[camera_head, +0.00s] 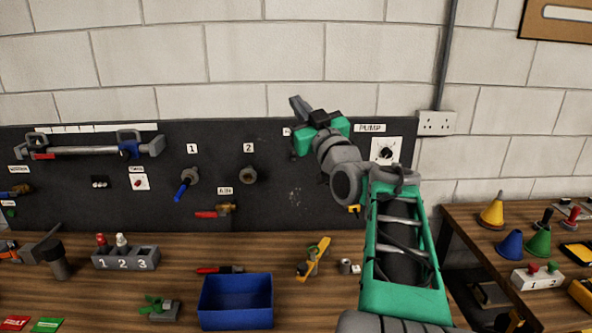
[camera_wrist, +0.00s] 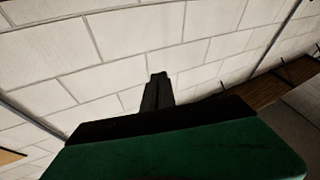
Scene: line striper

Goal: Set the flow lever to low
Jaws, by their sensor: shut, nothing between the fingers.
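My gripper (camera_head: 299,104) is raised in front of the top edge of the black wall panel, fingers pointing up and left. In the wrist view the fingers (camera_wrist: 158,88) are together and empty, with only white block wall beyond them. No lever with a readable flow label shows. A small white label at the panel's top is mostly covered by my gripper, and what lies under it is partly hidden by my arm. A small yellow part (camera_head: 354,209) shows low on the panel beside my arm; I cannot tell what it belongs to.
The black panel (camera_head: 272,190) also carries a blue-handled valve (camera_head: 187,182), a red-levered valve (camera_head: 215,211) and a pump dial (camera_head: 384,151). A blue bin (camera_head: 236,302) and several tools are on the bench. A side table (camera_head: 472,228) with coloured cones stands at right.

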